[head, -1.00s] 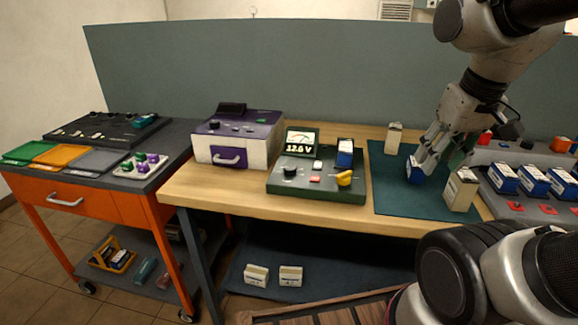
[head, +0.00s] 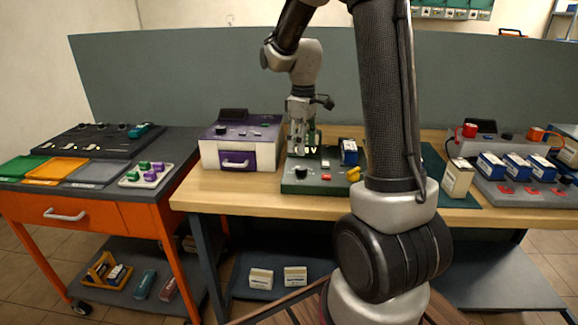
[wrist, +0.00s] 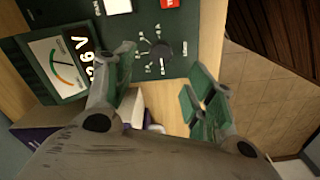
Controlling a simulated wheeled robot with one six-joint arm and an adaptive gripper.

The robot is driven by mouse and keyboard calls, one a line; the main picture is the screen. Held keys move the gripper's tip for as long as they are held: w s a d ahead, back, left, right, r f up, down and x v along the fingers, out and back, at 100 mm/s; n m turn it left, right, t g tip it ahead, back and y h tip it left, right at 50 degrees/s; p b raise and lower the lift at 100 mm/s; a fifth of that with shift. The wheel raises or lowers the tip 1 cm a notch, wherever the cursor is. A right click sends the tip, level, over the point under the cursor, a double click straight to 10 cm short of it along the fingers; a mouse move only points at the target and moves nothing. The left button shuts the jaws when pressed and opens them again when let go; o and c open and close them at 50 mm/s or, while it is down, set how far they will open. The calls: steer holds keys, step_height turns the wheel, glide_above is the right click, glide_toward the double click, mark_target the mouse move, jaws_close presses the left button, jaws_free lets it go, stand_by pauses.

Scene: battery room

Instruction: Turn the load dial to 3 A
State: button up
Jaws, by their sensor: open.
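The load dial is a black round knob (head: 302,172) at the front left of the dark green tester (head: 318,189) on the wooden bench. In the wrist view the dial (wrist: 160,50) shows with small white marks in an arc beside it; I cannot read its setting. My gripper (head: 302,148) points down above the tester, near the dial. In the wrist view my gripper (wrist: 160,78) is open, its green-padded fingers apart and empty. The dial appears between and just beyond the fingertips, apart from them. The tester's meter and digital display (wrist: 65,60) are partly hidden by a finger.
A blue battery (head: 348,152) stands at the tester's back right, with a yellow lever (head: 353,174) in front of it. A red button (head: 325,163) is right of the dial. A purple and white box (head: 240,145) stands close left. My arm hides part of the green mat.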

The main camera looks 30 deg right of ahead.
mark_target(301, 167)
steer(key=shift+a+f, duration=0.1)
steer(key=shift+f, duration=0.25)
step_height(301, 167, down, 7)
steer(key=shift+f, duration=0.1)
steer(key=c, duration=1.1)
